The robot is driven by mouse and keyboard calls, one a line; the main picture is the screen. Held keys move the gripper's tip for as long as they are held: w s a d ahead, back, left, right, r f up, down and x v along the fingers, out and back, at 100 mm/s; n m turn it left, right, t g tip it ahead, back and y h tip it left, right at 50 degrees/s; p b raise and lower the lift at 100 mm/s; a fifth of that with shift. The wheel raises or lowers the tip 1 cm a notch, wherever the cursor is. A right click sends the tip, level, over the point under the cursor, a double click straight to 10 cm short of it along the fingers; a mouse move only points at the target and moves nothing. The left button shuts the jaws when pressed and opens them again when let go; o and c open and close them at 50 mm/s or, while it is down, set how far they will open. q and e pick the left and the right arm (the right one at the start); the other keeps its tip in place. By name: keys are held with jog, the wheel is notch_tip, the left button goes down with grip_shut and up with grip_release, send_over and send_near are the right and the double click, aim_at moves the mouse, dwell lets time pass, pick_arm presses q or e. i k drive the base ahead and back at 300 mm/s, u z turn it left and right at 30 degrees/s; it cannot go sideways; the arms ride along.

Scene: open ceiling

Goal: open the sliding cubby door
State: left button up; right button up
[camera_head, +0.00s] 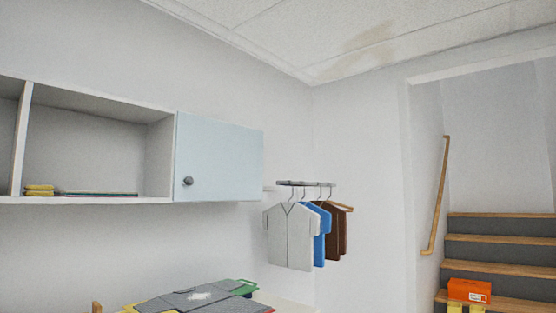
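A pale blue cubby door (222,158) with a round dark knob (188,181) near its lower left covers the right end of a white wall cubby (110,199). The compartments to the left of the door are open to view. What lies behind the door is hidden. Neither of my grippers shows in the head view.
Yellow items (39,190) and thin flat items lie in the open cubby. Shirts (290,235) hang from a rail right of the door. Grey folders (190,298) lie on a surface below. Stairs (500,240) with an orange box (469,291) are at the right.

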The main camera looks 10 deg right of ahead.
aim_at(214, 160)
jog(key=z, duration=1.35)
jog(key=i, duration=1.45)
jog(key=u, duration=2.25)
